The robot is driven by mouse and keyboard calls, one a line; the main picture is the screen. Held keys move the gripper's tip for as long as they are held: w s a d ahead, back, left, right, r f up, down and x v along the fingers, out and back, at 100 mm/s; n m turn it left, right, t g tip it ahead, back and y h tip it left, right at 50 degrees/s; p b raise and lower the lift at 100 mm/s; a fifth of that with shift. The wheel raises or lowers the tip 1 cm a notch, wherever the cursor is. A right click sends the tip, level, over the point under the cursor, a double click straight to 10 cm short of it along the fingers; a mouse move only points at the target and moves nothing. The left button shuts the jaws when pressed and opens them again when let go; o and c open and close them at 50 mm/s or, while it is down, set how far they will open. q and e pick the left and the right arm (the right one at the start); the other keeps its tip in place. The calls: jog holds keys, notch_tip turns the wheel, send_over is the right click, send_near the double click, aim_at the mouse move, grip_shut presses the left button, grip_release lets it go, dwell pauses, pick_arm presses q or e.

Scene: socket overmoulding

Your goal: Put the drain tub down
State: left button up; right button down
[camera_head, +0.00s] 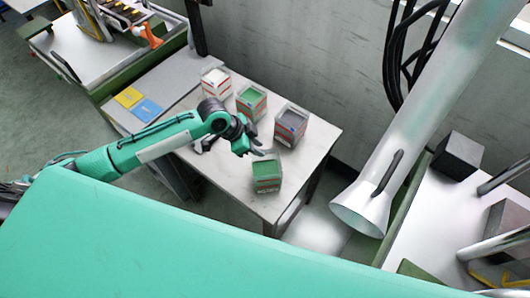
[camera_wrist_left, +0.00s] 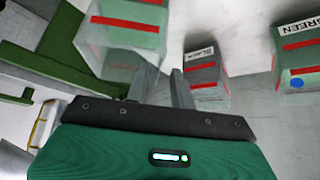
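A green-topped tub with a red-striped label (camera_head: 267,176) stands near the table's front corner. I take it to be the drain tub, though its label is too small to read. My left gripper (camera_head: 254,151) is just behind it, close to its back rim. In the left wrist view a translucent tub with a red stripe (camera_wrist_left: 125,38) shows at the upper left, partly behind one finger. The left gripper's fingers (camera_wrist_left: 162,80) are apart there, with nothing between them. I cannot tell whether a finger touches the tub. My right gripper is in neither view.
On the white table (camera_head: 225,185) stand a white-filled tub (camera_head: 215,82), a green tub (camera_head: 251,102) and a dark-filled tub (camera_head: 291,126). The wrist view shows tubs labelled BLACK (camera_wrist_left: 206,78) and GREEN (camera_wrist_left: 298,58). A yellow card (camera_head: 128,97) and blue card (camera_head: 147,109) lie left.

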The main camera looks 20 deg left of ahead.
pick_arm(q)
jog(key=v, duration=0.6)
jog(key=shift+b, duration=0.35)
jog(key=shift+r, duration=0.1)
jog(key=shift+a, duration=0.1)
